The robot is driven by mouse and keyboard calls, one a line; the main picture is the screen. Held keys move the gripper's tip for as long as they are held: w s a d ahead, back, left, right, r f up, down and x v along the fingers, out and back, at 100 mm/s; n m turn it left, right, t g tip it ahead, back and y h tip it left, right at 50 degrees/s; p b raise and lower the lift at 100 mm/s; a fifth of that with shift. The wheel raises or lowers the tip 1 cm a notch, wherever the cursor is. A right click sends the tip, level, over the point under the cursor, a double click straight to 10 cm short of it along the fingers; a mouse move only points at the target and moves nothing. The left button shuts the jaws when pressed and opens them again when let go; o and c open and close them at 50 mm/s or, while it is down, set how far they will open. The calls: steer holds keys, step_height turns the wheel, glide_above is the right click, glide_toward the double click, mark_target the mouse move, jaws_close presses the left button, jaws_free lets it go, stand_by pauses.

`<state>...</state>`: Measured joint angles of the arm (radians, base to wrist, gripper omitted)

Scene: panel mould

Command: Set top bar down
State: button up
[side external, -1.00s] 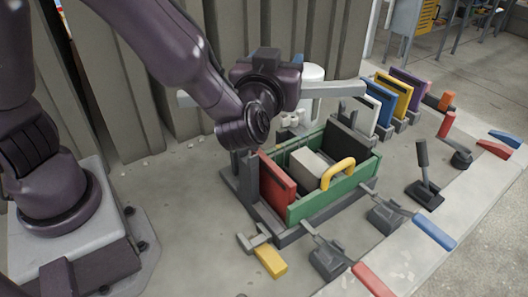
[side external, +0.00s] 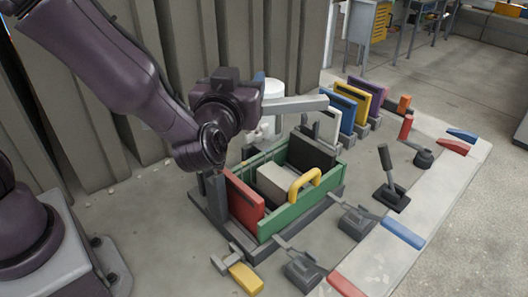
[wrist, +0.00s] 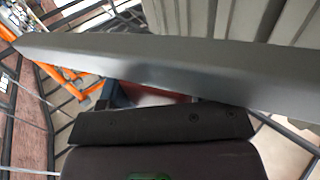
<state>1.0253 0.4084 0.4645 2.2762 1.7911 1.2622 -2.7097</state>
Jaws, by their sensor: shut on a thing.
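The top bar (side external: 297,104) is a long grey bar held above the mould in the side external view. My gripper (side external: 228,100) is shut on it. The bar's right end sticks out to the right, and its left part is hidden behind my arm. In the wrist view the bar (wrist: 180,70) runs across the whole picture, slightly tilted, and the fingertips are hidden. The mould is below, with a green front panel (side external: 302,205), a red left panel (side external: 244,200) and a dark right panel (side external: 311,153). A pale block (side external: 270,183) and a yellow handle (side external: 306,184) are inside.
White (side external: 327,124), blue (side external: 343,112), yellow (side external: 356,98) and purple (side external: 370,92) panels stand in a rack at right. Clamps with blue (side external: 403,234) and red (side external: 345,286) handles lie in front. A white cylinder (side external: 270,96) and a corrugated wall (side external: 180,60) are behind.

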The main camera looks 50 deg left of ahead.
steer(key=s+a+n+g+y, duration=0.4)
steer(key=s+n+g+y, duration=0.1)
steer(key=s+n+g, duration=0.1)
steer(key=shift+f+g+y, duration=0.15)
steer(key=shift+g+y, duration=0.25)
steer(key=shift+g, duration=0.4)
steer(key=shift+w+a, duration=0.1)
steer(key=w+d+f, duration=0.1)
steer(key=w+f, duration=1.1)
steer(key=w, duration=0.1)
steer(key=shift+w+f, duration=0.3)
steer(key=shift+w, duration=0.1)
